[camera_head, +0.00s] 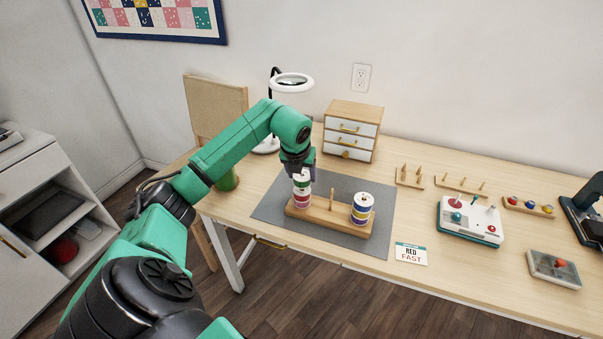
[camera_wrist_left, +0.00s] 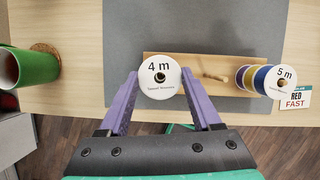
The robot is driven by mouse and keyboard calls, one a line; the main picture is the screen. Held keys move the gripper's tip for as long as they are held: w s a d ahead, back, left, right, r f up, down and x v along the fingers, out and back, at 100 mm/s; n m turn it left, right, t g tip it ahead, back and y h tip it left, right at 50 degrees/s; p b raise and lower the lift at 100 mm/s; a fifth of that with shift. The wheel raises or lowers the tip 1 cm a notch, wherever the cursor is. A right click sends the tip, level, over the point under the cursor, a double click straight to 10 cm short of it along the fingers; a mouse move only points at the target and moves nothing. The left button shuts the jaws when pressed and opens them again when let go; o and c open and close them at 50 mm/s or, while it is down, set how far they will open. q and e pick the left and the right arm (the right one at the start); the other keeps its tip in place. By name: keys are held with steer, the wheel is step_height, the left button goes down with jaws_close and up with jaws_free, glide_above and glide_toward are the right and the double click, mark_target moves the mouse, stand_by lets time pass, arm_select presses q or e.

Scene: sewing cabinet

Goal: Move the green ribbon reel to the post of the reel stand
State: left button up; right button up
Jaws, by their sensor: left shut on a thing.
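The green ribbon reel (camera_head: 301,185) is at the top of the left stack on the reel stand (camera_head: 322,219), above a pink-red band. In the left wrist view the reel under my fingers has a white top marked "4 m" (camera_wrist_left: 160,76). My left gripper (camera_head: 301,172) points down and is shut on this reel. The stand's middle post (camera_head: 332,196) is bare. The right stack (camera_head: 362,208), with purple, yellow and blue bands, is marked "5 m" in the wrist view (camera_wrist_left: 283,80). I cannot tell whether the green reel touches the reel below. My right gripper is not in view.
The stand is on a grey mat (camera_head: 275,207). A green cylinder (camera_head: 228,181) stands left of it. A small drawer cabinet (camera_head: 350,130) and a ring lamp (camera_head: 291,83) are behind. A "RED FAST" card (camera_head: 411,254) and a button box (camera_head: 470,222) lie to the right.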

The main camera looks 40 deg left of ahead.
arm_select(q)
steer(key=shift+f+b, duration=0.55)
steer(key=shift+f, duration=0.25)
steer(key=o, duration=1.4)
steer(key=shift+r, duration=0.1)
steer(key=shift+s+r, duration=0.1)
steer(key=shift+r, duration=0.25)
steer(key=v, duration=1.3)
steer(key=shift+s+r+b, duration=0.2)
steer(key=shift+r+b, duration=0.1)
steer(key=shift+b, duration=0.15)
steer(key=shift+d, duration=0.15)
